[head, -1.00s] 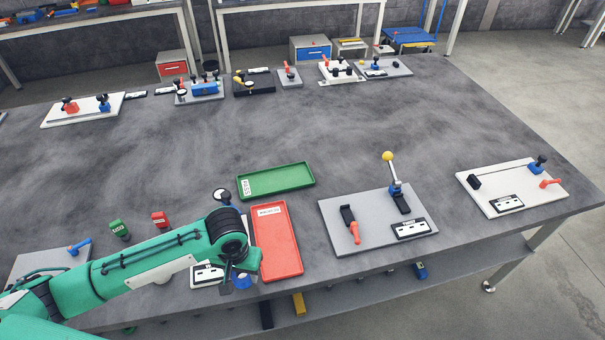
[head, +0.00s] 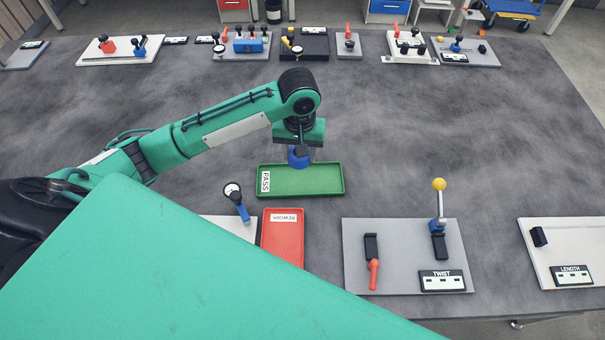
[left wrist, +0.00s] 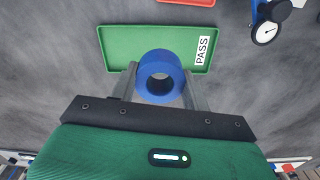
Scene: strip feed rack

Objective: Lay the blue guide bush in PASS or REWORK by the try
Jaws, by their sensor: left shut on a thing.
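The blue guide bush (head: 299,156) is held in my left gripper (head: 299,152), over the far edge of the green PASS tray (head: 315,182). In the left wrist view the bush (left wrist: 161,76) sits between the two fingers (left wrist: 160,88), its bore facing the camera, with the PASS tray (left wrist: 120,45) beyond it. The gap between bush and tray floor is hard to judge. The red REWORK tray (head: 283,245) lies nearer and is empty where it shows. My right gripper is not in view.
A dial gauge (head: 233,192) on a blue stand is left of the REWORK tray. A grey TWIST plate (head: 390,275) with a yellow-knobbed lever lies to the right. Several fixtures line the far edge. The table between is clear.

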